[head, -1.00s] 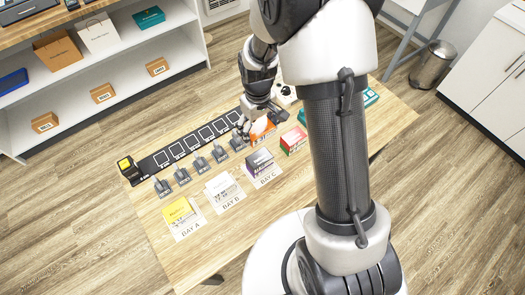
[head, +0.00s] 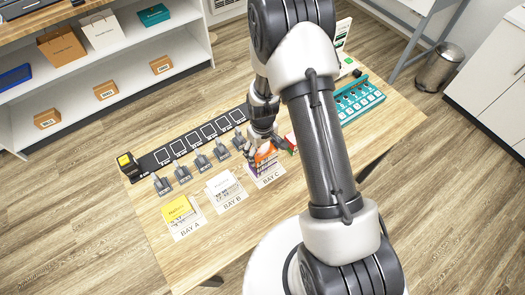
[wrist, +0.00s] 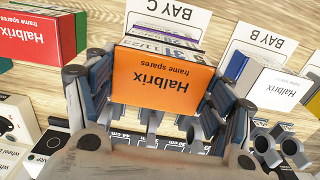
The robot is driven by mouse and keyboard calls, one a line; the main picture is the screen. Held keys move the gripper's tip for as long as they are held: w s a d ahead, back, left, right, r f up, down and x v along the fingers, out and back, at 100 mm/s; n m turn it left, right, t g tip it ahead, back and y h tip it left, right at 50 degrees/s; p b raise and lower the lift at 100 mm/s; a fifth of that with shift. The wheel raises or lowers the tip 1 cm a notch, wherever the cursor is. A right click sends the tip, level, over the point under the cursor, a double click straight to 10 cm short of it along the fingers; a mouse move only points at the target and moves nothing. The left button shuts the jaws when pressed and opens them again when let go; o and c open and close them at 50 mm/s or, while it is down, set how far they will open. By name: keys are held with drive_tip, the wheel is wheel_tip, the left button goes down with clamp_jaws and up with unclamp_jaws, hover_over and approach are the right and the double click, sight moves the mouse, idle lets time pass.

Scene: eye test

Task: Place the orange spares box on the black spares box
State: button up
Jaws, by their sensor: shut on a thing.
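My gripper (head: 263,138) is shut on the orange spares box (head: 267,154) and holds it over the bay C card. In the wrist view, the orange box (wrist: 162,82) sits between the fingers, its lettered orange face toward the camera. The black spares box (head: 257,168) stands at bay C, directly below the orange box in the head view. Only part of its purple and white side shows; its top is hidden by the orange box and the gripper. I cannot tell whether the two boxes touch.
A white-topped box (head: 222,185) stands at bay B and a yellow one (head: 179,209) at bay A. A red box (wrist: 30,35) is close beside the gripper. Grey stands (head: 202,161) and a black strip (head: 183,144) lie behind. A teal tray (head: 360,100) is at right.

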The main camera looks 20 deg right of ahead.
drive_tip(key=shift+r, duration=0.1)
drive_tip(key=shift+f, duration=0.2)
drive_tip(key=o, duration=1.1)
